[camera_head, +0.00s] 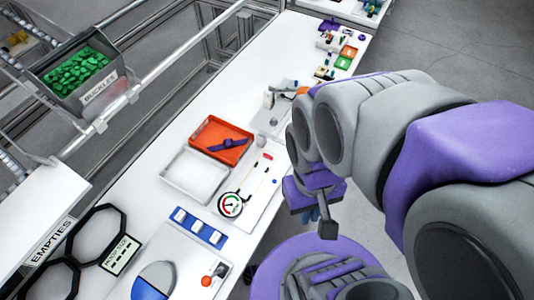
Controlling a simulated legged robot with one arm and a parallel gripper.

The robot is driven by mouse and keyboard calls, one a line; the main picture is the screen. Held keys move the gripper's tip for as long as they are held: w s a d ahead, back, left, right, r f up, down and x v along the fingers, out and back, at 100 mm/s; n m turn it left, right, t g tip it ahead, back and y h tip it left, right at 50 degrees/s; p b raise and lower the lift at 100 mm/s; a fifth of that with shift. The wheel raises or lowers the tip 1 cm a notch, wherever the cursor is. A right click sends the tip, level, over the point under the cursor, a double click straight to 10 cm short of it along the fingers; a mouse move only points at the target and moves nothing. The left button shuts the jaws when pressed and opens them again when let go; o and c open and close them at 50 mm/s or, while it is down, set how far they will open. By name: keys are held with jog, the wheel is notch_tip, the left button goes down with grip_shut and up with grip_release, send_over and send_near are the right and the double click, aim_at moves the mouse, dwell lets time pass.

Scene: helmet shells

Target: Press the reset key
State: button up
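No key with a readable reset label shows. A white panel (262,190) on the bench carries a round dial gauge (230,205) with a red and green scale, and a small red mark (267,156) at its far end. Nearer, another white panel (190,262) has a small orange-red round knob (206,281). I cannot tell whether either red part is the reset key. My gripper (318,222) hangs just right of the bench's edge, apart from the gauge panel. My arm hides part of it, and its finger opening cannot be made out.
A red-orange tray (221,125) holds a purple strap, beside an empty white tray (171,179). A blue strip (198,229) with white blocks lies nearer. A BUCKLES bin (105,107) of green pieces stands left. Small parts crowd the far bench. Grey floor lies right.

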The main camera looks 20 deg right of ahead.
jog(key=shift+a, duration=0.2)
grip_shut()
jog(key=shift+d, duration=0.85)
